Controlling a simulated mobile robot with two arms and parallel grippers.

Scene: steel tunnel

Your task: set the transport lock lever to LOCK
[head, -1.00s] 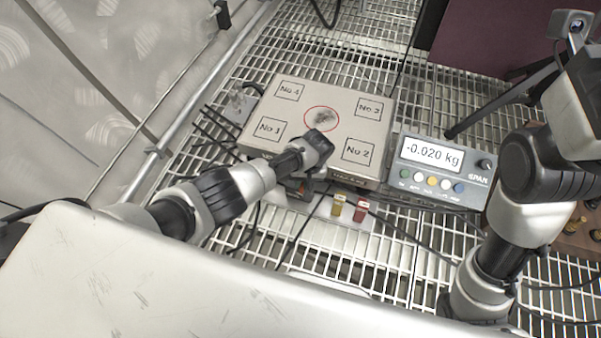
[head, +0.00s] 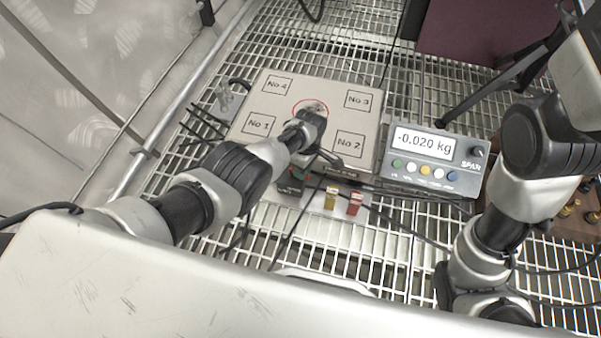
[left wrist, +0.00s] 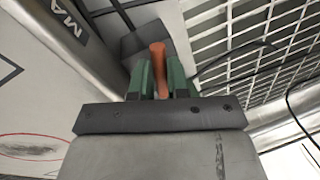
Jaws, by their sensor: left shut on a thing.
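In the left wrist view, the transport lock lever (left wrist: 159,62), an orange-red rod, stands between the green fingers of my left gripper (left wrist: 160,72). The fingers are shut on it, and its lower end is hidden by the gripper. In the head view, my left gripper (head: 296,182) is at the front edge of the scale platform (head: 315,107), below the wrist, which covers part of the platform top. The lever and its LOCK marking cannot be made out in the head view. My right gripper is out of view.
A scale display (head: 432,160) reading -0.020 kg stands right of the platform. A yellow tab (head: 331,197) and a red tab (head: 354,203) sit at the front. Black cables cross the steel grating (head: 400,255). A dark tripod leg (head: 490,88) stands behind the display.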

